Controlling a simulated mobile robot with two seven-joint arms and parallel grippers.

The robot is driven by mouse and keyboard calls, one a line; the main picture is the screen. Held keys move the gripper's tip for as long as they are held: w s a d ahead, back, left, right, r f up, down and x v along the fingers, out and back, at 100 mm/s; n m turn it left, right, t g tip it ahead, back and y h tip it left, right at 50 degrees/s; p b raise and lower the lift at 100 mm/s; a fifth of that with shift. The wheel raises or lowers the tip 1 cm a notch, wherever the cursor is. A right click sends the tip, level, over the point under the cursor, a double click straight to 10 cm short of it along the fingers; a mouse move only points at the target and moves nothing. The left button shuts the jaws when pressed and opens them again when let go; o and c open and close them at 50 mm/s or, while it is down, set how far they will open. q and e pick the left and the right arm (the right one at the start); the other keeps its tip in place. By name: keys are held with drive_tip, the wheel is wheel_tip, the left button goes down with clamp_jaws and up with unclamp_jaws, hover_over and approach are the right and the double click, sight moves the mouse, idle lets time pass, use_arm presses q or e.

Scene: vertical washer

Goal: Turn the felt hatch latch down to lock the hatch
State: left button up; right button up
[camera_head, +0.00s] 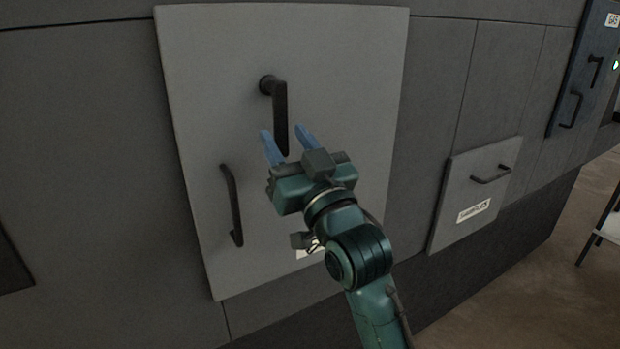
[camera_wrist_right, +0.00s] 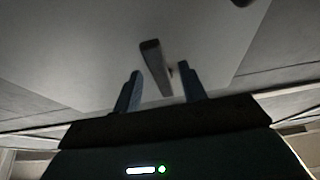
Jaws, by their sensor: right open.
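The light grey hatch (camera_head: 335,60) is a large panel set in the dark wall, and it looks flush with the wall. Its black latch (camera_head: 280,110) has a round pivot at the top left and a lever hanging straight down from it. My right gripper (camera_head: 285,135) is open, with blue fingers on either side of the lever's lower end. In the right wrist view the lever (camera_wrist_right: 153,65) stands between the two open fingers (camera_wrist_right: 163,92), with gaps showing. I cannot tell whether a finger touches it. My left gripper is not in view.
A black fixed handle (camera_head: 232,205) is on the hatch, left of the latch. A white label below is partly hidden by my right arm. A smaller grey panel (camera_head: 475,190) with a handle is to the right. A dark blue panel (camera_head: 582,75) is at the far right.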

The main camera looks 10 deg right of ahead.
use_arm(q)
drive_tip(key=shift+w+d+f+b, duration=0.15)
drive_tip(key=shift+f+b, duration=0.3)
drive_tip(key=shift+b, duration=0.5)
use_arm(e)
drive_tip(key=v, duration=1)
drive_tip(key=shift+s, duration=0.15)
drive_tip(key=shift+f, duration=0.1)
wheel_tip(320, 180, down, 20)
drive_tip(key=g+h+p, duration=0.2)
drive_tip(key=g+p, duration=0.2)
drive_tip(key=g, duration=0.2)
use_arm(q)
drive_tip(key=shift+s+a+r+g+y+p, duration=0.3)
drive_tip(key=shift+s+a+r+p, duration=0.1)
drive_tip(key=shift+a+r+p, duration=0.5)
use_arm(e)
drive_tip(key=s+d+f+g, duration=0.1)
drive_tip(key=s+f+g, duration=0.1)
drive_tip(key=s+f, duration=0.4)
drive_tip(key=s+d+f+g, duration=0.2)
drive_tip(key=s+f, duration=0.5)
drive_tip(key=f, duration=0.4)
drive_tip(key=shift+f+g+h, duration=0.3)
drive_tip(key=shift+g+h, duration=0.1)
drive_tip(key=shift+g, duration=0.1)
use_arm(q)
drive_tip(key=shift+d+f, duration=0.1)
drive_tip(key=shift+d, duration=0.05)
